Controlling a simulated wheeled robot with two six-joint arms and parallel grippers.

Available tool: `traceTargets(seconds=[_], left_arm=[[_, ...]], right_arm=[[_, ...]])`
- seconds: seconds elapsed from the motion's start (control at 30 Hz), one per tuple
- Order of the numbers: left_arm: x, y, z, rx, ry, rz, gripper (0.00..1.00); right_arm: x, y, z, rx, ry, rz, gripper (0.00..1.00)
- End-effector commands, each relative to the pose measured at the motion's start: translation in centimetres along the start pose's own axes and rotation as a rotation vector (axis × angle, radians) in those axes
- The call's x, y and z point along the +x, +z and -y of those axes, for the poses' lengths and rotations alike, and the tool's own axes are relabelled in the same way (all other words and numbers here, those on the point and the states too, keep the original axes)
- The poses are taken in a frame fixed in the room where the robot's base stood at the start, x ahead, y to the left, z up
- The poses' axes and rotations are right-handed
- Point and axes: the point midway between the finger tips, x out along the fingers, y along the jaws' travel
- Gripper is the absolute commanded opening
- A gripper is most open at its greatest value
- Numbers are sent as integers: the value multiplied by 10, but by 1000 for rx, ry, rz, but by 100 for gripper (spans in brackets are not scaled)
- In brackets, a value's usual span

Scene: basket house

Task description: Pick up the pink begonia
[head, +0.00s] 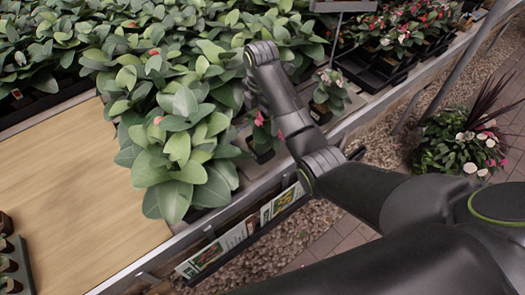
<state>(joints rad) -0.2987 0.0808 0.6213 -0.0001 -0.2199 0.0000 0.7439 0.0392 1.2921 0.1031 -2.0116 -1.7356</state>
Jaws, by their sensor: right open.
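A small plant with bright pink flowers, the pink begonia (264,138), stands in a dark pot near the front edge of the plant bench, right of the large leafy plants. My right arm comes in from the lower right and bends over the bench above this plant. My right gripper (254,98) is mostly hidden behind my own arm link, just above and behind the begonia. It is open, and I see nothing held in it. Whether its fingers touch the leaves cannot be told. My left gripper is not in view.
Dense large-leaved plants (178,140) crowd the begonia's left side. A small pale-flowered potted plant (330,90) stands to its right. Dark trays of flowers (395,50) lie further back. A bare wooden board (75,185) is free at left. A metal rail edges the bench.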

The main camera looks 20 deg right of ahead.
Motion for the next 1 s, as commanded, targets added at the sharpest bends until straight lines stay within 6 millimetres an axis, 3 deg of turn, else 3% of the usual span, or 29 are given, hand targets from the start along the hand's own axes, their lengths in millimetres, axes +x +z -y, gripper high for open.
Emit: traceTargets(seconds=[0.03,0.23,0.5,0.83,1.0], left_arm=[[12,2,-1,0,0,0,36],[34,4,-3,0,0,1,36],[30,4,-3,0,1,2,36],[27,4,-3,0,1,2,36],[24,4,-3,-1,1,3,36]], right_arm=[[13,0,0,1,1,0,100],[35,0,0,2,2,0,100],[83,0,1,3,-1,-1,100],[111,0,2,3,-1,0,100],[137,2,4,3,-1,0,100]])
